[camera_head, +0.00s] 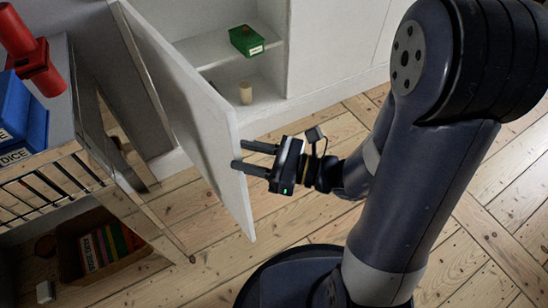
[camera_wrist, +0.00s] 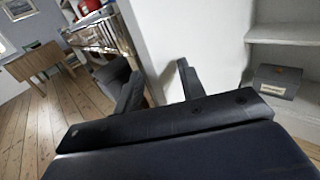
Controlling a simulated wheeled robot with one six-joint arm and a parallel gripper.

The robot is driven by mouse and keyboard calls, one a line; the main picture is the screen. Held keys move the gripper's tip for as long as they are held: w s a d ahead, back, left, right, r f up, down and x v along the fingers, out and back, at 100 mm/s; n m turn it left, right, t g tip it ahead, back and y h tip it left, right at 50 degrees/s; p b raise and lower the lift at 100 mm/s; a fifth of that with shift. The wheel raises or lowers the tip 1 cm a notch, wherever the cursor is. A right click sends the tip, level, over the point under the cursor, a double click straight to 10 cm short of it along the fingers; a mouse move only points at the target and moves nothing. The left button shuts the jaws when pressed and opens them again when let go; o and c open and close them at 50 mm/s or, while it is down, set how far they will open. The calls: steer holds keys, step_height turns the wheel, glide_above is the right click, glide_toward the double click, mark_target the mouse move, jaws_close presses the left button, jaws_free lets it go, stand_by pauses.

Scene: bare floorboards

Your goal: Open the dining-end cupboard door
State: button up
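The white cupboard door (camera_head: 185,95) stands swung well out from the white cupboard (camera_head: 268,75), whose shelves show behind it. My gripper (camera_head: 238,154) is at the door's free edge, with its two dark fingers apart and pointing left. One fingertip overlaps the door edge in the head view; I cannot tell whether it touches. In the wrist view the door (camera_wrist: 205,40) fills the middle behind the spread fingers (camera_wrist: 158,78). Nothing is seen held between them.
A rack (camera_head: 60,178) with red and blue items stands left, close to the door. A grey box (camera_wrist: 277,80) shows in the wrist view. Floorboards (camera_head: 330,125) are clear ahead.

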steer(key=shift+p+v, duration=0.35)
steer(key=shift+v, duration=2.45)
steer(key=shift+s, duration=0.1)
steer(key=shift+a, duration=0.2)
steer(key=shift+b+x, duration=0.55)
steer(key=shift+x, duration=2.75)
